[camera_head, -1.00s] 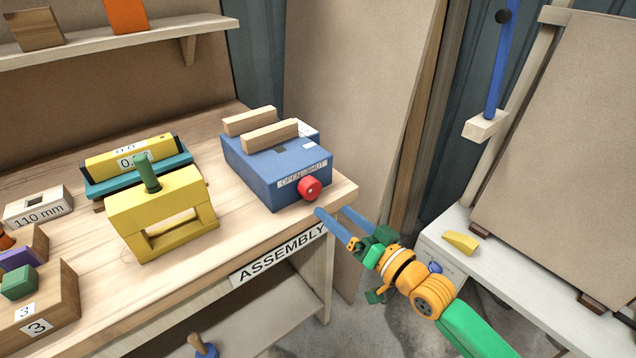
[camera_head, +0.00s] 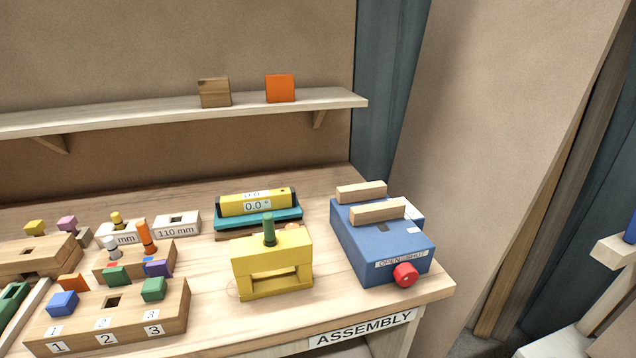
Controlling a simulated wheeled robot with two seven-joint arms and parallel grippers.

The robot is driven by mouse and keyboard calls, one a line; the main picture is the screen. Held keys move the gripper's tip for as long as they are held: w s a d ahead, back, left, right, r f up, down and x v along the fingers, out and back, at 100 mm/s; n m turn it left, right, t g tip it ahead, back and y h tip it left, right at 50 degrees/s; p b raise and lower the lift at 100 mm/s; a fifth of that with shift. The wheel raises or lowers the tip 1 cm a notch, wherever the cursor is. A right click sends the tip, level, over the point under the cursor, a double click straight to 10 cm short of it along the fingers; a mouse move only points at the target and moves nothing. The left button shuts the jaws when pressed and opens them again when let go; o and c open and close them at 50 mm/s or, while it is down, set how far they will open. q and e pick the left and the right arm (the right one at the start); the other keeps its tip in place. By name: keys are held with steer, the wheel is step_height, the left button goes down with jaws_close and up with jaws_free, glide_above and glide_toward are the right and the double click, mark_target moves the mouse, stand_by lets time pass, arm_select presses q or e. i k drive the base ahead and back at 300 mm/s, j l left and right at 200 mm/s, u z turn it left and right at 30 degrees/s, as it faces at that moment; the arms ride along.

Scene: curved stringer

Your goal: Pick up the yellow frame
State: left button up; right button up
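The yellow frame (camera_head: 242,268) stands upright on the assembly bench near its front edge. It is a blocky yellow piece with a rectangular opening low in its front face. A green peg (camera_head: 268,229) sticks up from its top. Neither of my grippers shows in the head view now.
A blue box (camera_head: 372,254) with a red knob (camera_head: 405,275) stands right of the frame. A yellow level (camera_head: 243,206) on a teal base (camera_head: 231,219) is behind it. Wooden blocks with coloured pegs (camera_head: 125,318) fill the left. A shelf (camera_head: 180,111) is above.

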mark_target(249, 256)
steer(key=i+l+u, duration=0.1)
steer(key=l+u, duration=0.15)
steer(key=i+l+u, duration=0.1)
steer(key=l+u, duration=0.15)
steer(key=i+l+u, duration=0.1)
steer(key=l+u, duration=0.15)
steer(key=l, duration=0.05)
